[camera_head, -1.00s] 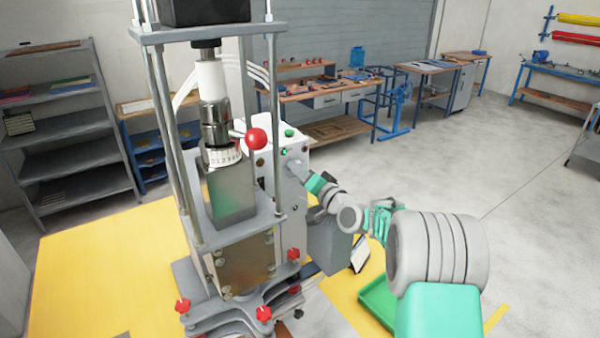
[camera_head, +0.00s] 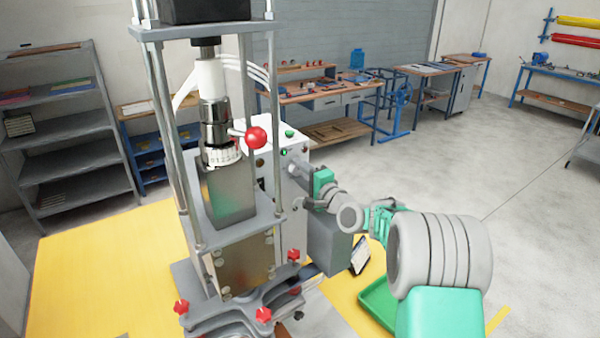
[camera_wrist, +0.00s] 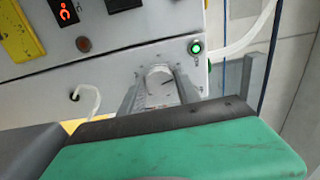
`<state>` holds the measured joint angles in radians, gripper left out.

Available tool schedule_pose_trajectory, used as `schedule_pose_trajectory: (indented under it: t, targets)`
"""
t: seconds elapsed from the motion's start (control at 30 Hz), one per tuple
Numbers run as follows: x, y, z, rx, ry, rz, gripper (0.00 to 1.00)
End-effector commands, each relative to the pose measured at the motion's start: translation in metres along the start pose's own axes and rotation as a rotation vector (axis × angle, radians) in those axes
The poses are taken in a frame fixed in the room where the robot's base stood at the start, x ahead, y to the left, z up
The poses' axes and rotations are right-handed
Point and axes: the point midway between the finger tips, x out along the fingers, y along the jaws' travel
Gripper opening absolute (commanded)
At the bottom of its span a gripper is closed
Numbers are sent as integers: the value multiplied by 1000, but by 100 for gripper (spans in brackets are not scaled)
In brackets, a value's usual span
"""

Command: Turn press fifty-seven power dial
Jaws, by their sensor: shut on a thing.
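My gripper (camera_head: 290,168) reaches the right-hand face of this box. In the wrist view, the box's front panel (camera_wrist: 120,62) fills the upper part. A pale round-topped power dial (camera_wrist: 158,82) sits between the two fingers of my gripper (camera_wrist: 160,92), which is shut on it. The dial's lower part and any marks around it are mostly hidden. In the head view the dial is hidden by the gripper.
A white cable (camera_wrist: 88,102) leaves the panel at left. A green tray (camera_head: 378,304) lies below my arm. Open floor extends right.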

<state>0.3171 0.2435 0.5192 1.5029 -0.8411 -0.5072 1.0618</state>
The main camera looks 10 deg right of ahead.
Motion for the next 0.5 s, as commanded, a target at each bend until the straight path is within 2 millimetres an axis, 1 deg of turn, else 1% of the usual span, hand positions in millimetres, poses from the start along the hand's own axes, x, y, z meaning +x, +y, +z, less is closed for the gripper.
schedule_pose_trajectory:
  t: [0.5]
  targets:
    - [0,-2,-1,490,1,2,0]
